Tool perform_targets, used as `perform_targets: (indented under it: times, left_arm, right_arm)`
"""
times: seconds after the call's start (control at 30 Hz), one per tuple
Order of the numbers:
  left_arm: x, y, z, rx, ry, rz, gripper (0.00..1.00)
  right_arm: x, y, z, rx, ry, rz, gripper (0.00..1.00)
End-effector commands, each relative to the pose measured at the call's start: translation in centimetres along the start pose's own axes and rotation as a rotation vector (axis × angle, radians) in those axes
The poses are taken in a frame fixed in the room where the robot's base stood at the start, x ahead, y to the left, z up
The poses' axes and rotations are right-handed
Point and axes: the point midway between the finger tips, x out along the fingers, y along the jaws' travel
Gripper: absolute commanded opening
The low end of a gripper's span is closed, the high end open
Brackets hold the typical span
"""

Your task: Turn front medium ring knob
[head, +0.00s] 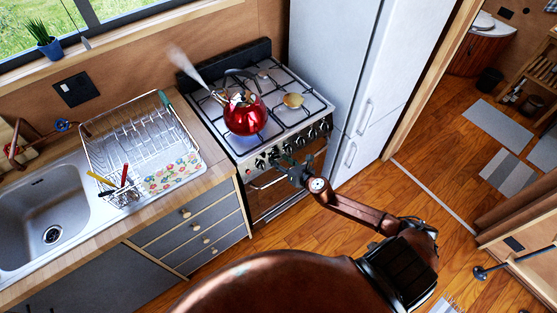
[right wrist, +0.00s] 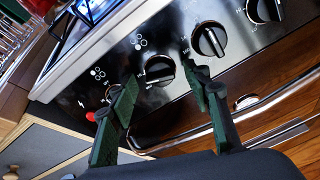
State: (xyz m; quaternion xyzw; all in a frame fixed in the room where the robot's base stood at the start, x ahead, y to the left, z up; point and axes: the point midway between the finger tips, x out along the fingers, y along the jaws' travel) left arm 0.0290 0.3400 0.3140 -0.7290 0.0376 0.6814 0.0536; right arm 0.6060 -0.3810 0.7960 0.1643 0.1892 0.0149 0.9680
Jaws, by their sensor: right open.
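The stove front panel (head: 320,132) carries a row of black knobs below the hob. My right gripper (head: 285,163) is at the left part of this row. In the right wrist view my right gripper (right wrist: 162,82) is open, with one green-black finger on each side of a black knob (right wrist: 159,70). The fingertips are close to this knob; whether they touch it I cannot tell. A second knob (right wrist: 209,39) and a third knob (right wrist: 265,9) sit to its right. My left gripper is not in view.
A steaming red kettle (head: 244,112) stands on the front left burner, above a blue flame. A red button (right wrist: 90,116) sits left of the knobs. The oven door handle (right wrist: 265,105) runs below the panel. A fridge (head: 335,60) stands to the right.

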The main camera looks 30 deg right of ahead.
Motion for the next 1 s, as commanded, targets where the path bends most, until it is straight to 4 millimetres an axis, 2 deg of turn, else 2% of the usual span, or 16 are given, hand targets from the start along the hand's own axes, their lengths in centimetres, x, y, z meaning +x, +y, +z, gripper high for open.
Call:
perform_targets:
  times: [0.13, 0.43, 1.0]
  left_arm:
    - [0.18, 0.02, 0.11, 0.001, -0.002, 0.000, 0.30]
    - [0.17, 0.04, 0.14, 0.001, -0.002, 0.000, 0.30]
    - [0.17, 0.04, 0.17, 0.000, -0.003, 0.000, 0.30]
  right_arm:
    - [1.01, -0.03, -0.05, 0.001, 0.001, -0.001, 0.45]
    - [1.13, -0.01, -0.02, 0.002, 0.001, -0.001, 0.43]
    - [1.11, -0.01, -0.02, 0.002, 0.001, 0.000, 0.04]
